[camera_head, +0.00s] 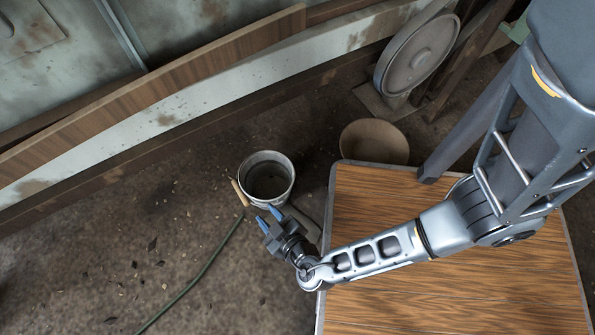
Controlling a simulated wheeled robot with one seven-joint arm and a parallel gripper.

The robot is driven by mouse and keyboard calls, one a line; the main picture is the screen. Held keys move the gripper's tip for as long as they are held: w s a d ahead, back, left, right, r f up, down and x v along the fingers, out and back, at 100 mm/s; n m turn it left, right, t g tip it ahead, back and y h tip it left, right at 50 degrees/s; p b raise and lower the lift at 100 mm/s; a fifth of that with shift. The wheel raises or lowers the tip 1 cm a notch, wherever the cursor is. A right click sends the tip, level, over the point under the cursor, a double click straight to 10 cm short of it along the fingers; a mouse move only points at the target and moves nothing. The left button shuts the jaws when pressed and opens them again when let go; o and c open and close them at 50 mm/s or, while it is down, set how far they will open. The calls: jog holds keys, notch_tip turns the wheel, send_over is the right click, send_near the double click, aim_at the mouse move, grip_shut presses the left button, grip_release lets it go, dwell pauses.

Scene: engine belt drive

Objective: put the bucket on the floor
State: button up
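A pale metal bucket (266,178) with a dark, empty-looking inside is upright over the dirty floor (130,235), left of the wooden table. It appears to stand on the floor, though its base is partly hidden. A short wooden grip (240,193), apparently the bucket's handle, lies by its lower left side. My gripper (269,216) is just below the bucket in the picture. Its two blue fingertips are apart with nothing visible between them. I cannot tell whether a fingertip touches the bucket's near side.
The wooden table (450,300) fills the lower right, under my arm. A brown round basin (374,142) and a large round metal disc (418,55) are behind it. A green hose (192,285) crosses the floor. A plank-edged wall (165,85) runs along the back. Floor at left is mostly clear.

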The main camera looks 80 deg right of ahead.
jog(key=s+a+r+n+g+y, duration=0.1)
jog(key=s+a+r+n+y, duration=0.35)
jog(key=s, duration=0.75)
notch_tip(320, 180, up, 32)
jog(key=w+t+y, duration=0.1)
jog(key=t+y, duration=0.4)
jog(key=t, duration=0.1)
jog(key=shift+a+r+n+t, duration=0.15)
jog(key=shift+r+n+t, duration=0.15)
jog(key=shift+n, duration=0.15)
jog(key=shift+f, duration=0.1)
